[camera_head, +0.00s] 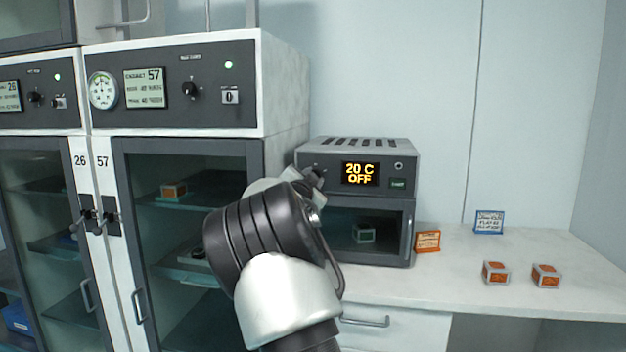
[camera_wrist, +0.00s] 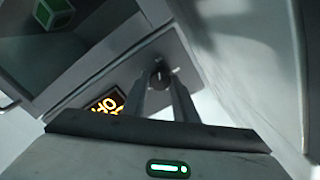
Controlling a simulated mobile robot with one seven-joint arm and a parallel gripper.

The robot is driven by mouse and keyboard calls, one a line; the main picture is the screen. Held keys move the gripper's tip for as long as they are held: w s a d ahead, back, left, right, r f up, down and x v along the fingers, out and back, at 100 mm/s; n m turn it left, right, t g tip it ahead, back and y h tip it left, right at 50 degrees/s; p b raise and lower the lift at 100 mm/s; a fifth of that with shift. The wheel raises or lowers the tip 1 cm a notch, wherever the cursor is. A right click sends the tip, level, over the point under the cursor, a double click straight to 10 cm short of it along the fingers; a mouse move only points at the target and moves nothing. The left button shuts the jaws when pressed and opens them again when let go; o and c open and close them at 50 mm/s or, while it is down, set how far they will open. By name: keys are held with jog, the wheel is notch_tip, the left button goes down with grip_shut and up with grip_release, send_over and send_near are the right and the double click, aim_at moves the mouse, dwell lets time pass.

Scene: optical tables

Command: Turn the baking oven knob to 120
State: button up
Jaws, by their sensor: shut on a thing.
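The baking oven (camera_head: 400,155) is a small grey box on the white bench, its display (camera_head: 360,173) reading "20 C OFF". Its knob (camera_wrist: 159,72) shows between my fingertips in the wrist view. My gripper (camera_wrist: 161,84) is shut on the knob, one finger on each side. In the head view my arm comes up from below, and the gripper (camera_head: 314,177) reaches the left end of the oven's front panel. The knob is mostly hidden there. The display (camera_wrist: 105,104) is partly seen and tilted in the wrist view.
A greenish block (camera_head: 363,233) sits behind the oven's glass door (camera_head: 388,222). Two orange-and-white boxes (camera_head: 495,272) (camera_head: 546,276) and small orange (camera_head: 428,241) and blue (camera_head: 489,221) signs stand on the bench (camera_head: 460,290). Tall cabinet 57 (camera_head: 215,150) stands close on the left.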

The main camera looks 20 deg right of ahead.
dwell(0.3)
jog(key=o, duration=1.1)
jog(key=shift+c, duration=0.2)
jog(key=p+v, duration=0.1)
jog(key=v, duration=1.6)
jog(key=shift+s+a, duration=0.2)
